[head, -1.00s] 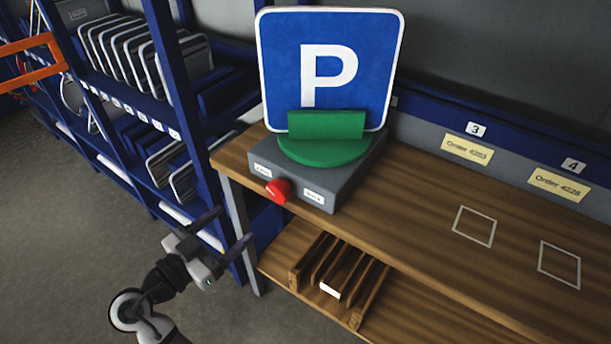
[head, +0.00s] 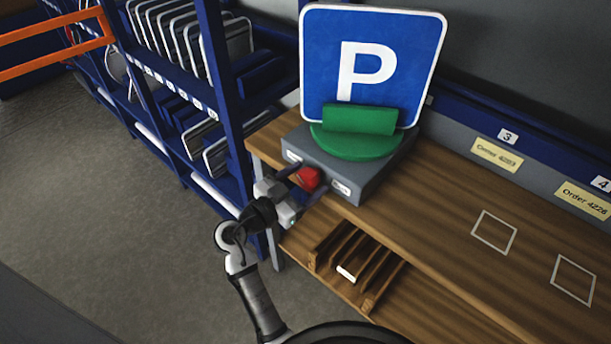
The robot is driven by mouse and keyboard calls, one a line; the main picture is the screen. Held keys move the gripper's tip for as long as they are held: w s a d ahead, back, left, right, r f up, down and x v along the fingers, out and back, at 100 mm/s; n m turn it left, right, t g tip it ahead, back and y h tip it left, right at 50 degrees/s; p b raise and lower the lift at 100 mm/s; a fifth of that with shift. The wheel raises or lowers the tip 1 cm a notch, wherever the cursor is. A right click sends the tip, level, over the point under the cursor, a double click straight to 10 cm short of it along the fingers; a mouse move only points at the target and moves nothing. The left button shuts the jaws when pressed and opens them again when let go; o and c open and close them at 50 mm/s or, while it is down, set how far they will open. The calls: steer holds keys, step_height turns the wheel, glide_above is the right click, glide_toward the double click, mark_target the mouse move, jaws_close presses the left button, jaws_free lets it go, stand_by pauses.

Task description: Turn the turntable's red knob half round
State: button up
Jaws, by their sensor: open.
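The turntable is a grey box (head: 350,183) on the left end of the wooden bench, with a green round top (head: 352,145). A blue parking sign (head: 415,65) with a white P stands upright in the green holder (head: 372,121). The red knob (head: 309,177) is on the box's front face, between two small white labels. My gripper (head: 308,186) is open in front of that face, with one finger on each side of the knob. I cannot tell whether the fingers touch it.
A blue rack (head: 222,75) with sign plates stands close on the left. Below the bench top (head: 420,215) is a wooden slotted rack (head: 358,266). Two white outlined squares on the right of the bench are empty. An orange rail (head: 50,53) is at far left.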

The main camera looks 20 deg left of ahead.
steer(key=shift+w, duration=0.15)
steer(key=shift+c, duration=0.3)
steer(key=c, duration=0.9)
steer(key=shift+d+n, duration=0.1)
steer(key=shift+n, duration=0.3)
steer(key=n+b, duration=0.1)
steer(key=n, duration=0.3)
steer(key=shift+n, duration=0.3)
steer(key=n+t, duration=0.1)
steer(key=n, duration=0.4)
steer(key=shift+n, duration=0.4)
steer(key=shift+p, duration=0.3)
